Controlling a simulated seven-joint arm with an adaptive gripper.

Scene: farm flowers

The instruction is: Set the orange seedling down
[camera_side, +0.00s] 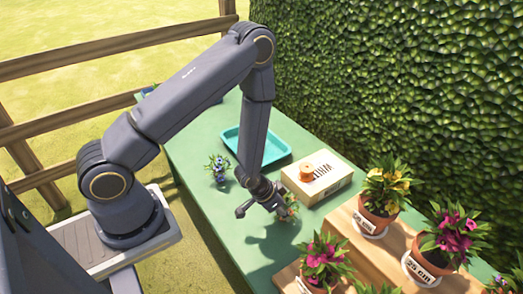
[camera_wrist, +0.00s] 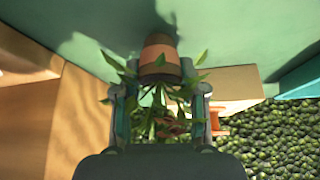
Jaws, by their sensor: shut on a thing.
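My gripper (camera_side: 268,201) is low over the green table, in front of the cardboard box and left of the wooden steps. In the wrist view my gripper (camera_wrist: 163,112) is shut on the orange seedling, with one finger on each side of its green leaves. The seedling's terracotta pot (camera_wrist: 158,55) shows beyond the fingers, with a dark end towards the table. Orange-red petals show faintly among the leaves. In the side view the orange seedling (camera_side: 289,208) is mostly hidden behind my gripper. I cannot tell whether the pot touches the table.
A teal tray (camera_side: 282,154) lies behind on the green table (camera_side: 200,140). A cardboard box (camera_side: 325,184) carries an orange spool (camera_side: 306,172). A blue-flowered plant (camera_side: 218,168) stands left. Wooden steps (camera_side: 385,252) at right hold several potted flowers. The table's front-left stretch is clear.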

